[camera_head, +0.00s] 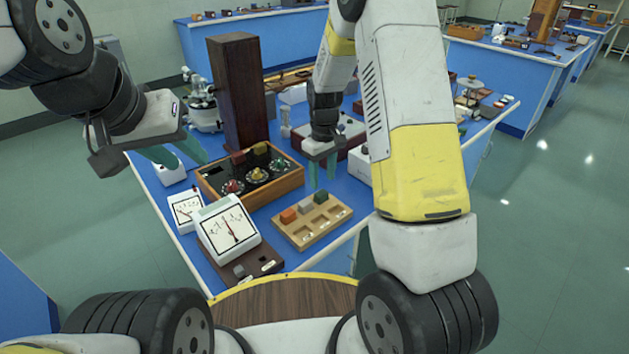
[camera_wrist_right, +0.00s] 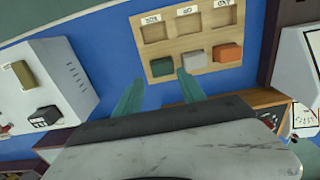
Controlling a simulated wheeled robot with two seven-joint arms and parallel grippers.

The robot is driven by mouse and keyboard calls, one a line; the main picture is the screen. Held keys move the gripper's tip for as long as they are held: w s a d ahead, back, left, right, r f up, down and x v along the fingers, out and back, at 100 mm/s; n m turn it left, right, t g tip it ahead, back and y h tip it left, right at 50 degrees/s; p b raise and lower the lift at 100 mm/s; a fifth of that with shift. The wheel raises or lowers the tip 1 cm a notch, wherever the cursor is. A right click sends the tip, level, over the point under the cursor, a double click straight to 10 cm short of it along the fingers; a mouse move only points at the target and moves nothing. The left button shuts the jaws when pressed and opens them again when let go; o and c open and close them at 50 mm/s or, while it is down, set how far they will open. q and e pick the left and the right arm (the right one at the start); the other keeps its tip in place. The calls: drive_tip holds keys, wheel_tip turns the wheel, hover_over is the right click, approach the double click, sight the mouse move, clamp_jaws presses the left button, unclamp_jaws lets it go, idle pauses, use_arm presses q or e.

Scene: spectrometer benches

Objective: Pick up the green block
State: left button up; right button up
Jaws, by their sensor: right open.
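The green block (camera_head: 320,197) sits in a wooden tray (camera_head: 312,235) on the blue bench, in the row with a grey block (camera_head: 305,206) and an orange block (camera_head: 288,215). My right gripper (camera_head: 322,178) is open and empty, with its fingers pointing down just above and behind the green block. In the right wrist view the green block (camera_wrist_right: 161,67) lies just beyond and between the two fingertips (camera_wrist_right: 158,82), not held. My left gripper (camera_head: 190,158) is open and empty at the left, above the bench edge.
A wooden box with dials (camera_head: 257,175) stands left of the tray, with a tall dark wooden column (camera_head: 238,90) behind it. White meters (camera_head: 228,228) stand at the front left. A dark red box with a pale top (camera_head: 340,140) is behind my right gripper. The tray's front compartments are empty.

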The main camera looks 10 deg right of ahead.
sight(321, 192)
drive_tip(key=f, duration=0.6)
drive_tip(key=shift+a, duration=0.2)
drive_tip(key=shift+r, duration=0.1)
clamp_jaws()
